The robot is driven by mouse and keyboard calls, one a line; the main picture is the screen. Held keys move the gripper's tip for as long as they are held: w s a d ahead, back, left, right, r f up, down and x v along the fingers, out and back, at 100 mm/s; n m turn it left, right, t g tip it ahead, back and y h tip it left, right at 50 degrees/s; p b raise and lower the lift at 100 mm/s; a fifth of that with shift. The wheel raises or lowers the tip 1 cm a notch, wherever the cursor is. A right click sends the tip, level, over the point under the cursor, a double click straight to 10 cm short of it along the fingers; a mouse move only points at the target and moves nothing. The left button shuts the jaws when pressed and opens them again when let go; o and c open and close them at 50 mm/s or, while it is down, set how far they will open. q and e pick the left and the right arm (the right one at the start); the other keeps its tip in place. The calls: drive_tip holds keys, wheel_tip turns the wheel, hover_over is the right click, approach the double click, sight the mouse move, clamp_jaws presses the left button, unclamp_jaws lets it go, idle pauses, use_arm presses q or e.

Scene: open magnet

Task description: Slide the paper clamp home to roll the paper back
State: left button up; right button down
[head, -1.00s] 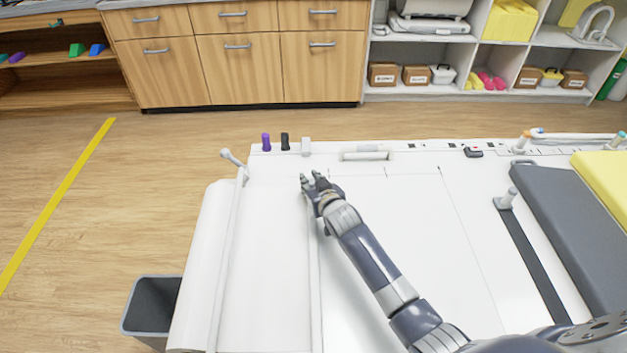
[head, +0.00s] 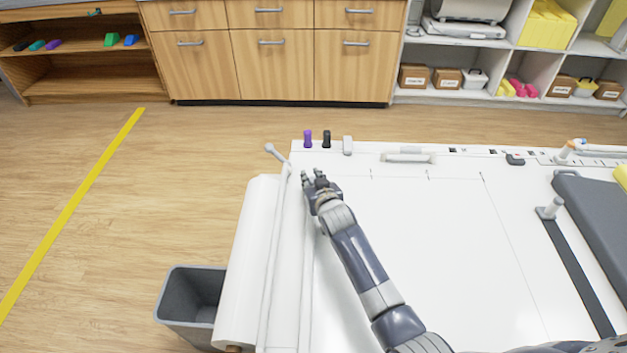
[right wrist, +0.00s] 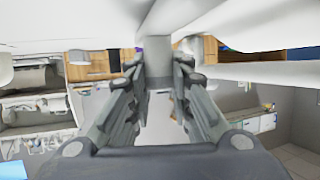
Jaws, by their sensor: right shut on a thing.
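The paper clamp is a long, thin pale bar (head: 308,270) running front to back across the white table, close to the right of the paper roll. My right gripper (head: 312,177) is at its far end. In the right wrist view its fingers are shut on a grey upright post (right wrist: 158,78), which seems to be the clamp's handle. The white paper roll (head: 243,270) lies along the table's left edge. A narrow strip of paper shows between the clamp and a second bar with a knob (head: 276,154) beside the roll. My left gripper is out of view.
A grey bin (head: 188,290) stands on the floor left of the roll. Purple (head: 308,139) and black (head: 327,139) markers stand at the table's far edge. The white table surface (head: 430,250) right of my arm is clear. A dark grey panel (head: 597,225) lies farther right.

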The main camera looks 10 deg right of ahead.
drive_tip(key=c, duration=1.4)
unclamp_jaws()
drive_tip(key=shift+w+a, duration=0.1)
drive_tip(key=shift+a, duration=0.2)
drive_tip(key=shift+d, duration=0.1)
drive_tip(key=shift+s, duration=0.35)
drive_tip(key=v, duration=1.1)
drive_tip(key=shift+s+r, duration=0.15)
drive_tip(key=shift+r, duration=0.1)
